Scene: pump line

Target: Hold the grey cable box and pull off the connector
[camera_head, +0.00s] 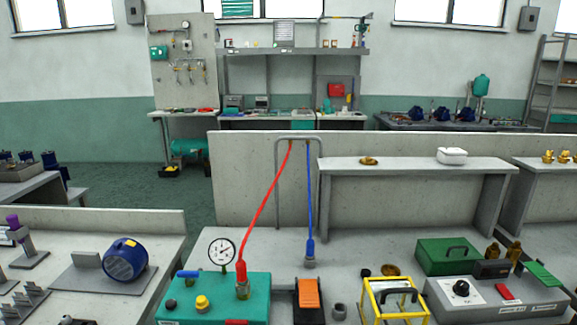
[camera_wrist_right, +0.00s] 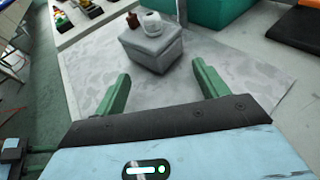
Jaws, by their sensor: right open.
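My right gripper (camera_wrist_right: 162,77) is open in the right wrist view, its two green fingers wide apart with nothing between them. A grey box (camera_wrist_right: 152,52) stands beyond the fingertips on a pale surface, apart from them. A whitish rounded piece (camera_wrist_right: 160,24) and a small brown piece (camera_wrist_right: 133,20) show at its far side. I cannot tell whether this is the cable box or whether either piece is the connector. In the head view, a blue cable (camera_head: 309,195) hangs from a grey frame to a blue plug (camera_head: 310,247) on a small grey base. My left gripper is not in view.
In the head view, a teal box (camera_head: 190,301) with a gauge and red hose stands beside an orange-topped black unit (camera_head: 307,293). A yellow frame (camera_head: 370,303), a green case (camera_head: 447,256) and a grey knobbed unit (camera_head: 461,289) crowd the right.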

